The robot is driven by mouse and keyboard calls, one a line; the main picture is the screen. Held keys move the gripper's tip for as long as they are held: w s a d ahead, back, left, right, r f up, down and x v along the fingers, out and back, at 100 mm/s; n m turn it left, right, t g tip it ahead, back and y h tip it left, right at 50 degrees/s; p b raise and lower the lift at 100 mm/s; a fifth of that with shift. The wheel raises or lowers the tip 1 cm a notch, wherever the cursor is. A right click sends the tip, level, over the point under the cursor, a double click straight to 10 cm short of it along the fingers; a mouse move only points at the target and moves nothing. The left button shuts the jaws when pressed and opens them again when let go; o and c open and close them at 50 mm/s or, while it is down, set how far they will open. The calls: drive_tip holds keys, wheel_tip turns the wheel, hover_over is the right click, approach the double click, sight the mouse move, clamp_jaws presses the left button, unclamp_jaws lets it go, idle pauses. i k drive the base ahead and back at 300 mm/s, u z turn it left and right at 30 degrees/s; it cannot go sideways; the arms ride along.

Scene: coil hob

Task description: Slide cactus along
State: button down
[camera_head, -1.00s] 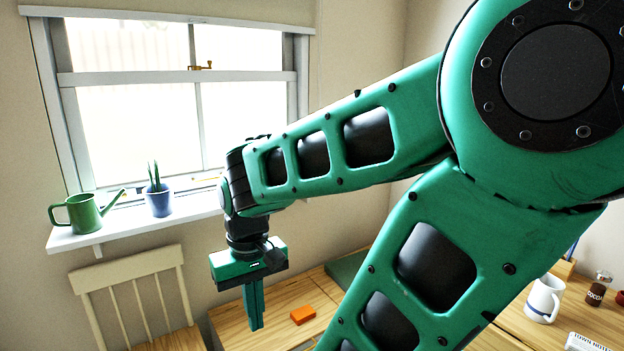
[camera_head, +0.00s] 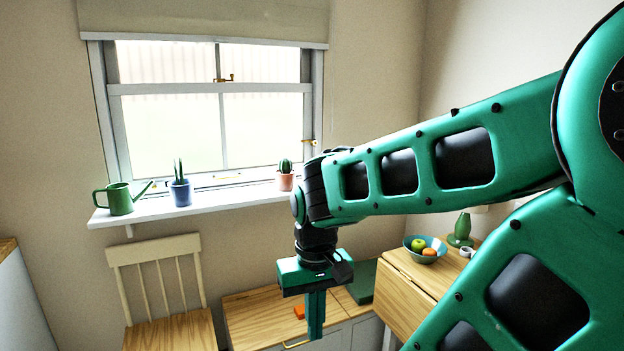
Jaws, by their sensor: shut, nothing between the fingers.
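A small round cactus in a pink pot (camera_head: 285,176) stands upright at the right part of the white windowsill (camera_head: 215,200). A taller, spiky plant in a blue pot (camera_head: 180,190) stands further left on the sill. My gripper (camera_head: 316,316) points down, shut and empty, in front of and below the sill, over the low wooden cabinet. It is apart from both pots. My arm passes close to the right of the pink pot in the picture.
A green watering can (camera_head: 119,199) stands at the sill's left end. A cream chair (camera_head: 165,285) is below it. A fruit bowl (camera_head: 425,248) and green vase (camera_head: 460,232) are at the right. The sill between the pots is clear.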

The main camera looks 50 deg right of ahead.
sight(285, 177)
drive_tip(key=z, duration=1.25)
drive_tip(key=i, duration=1.7)
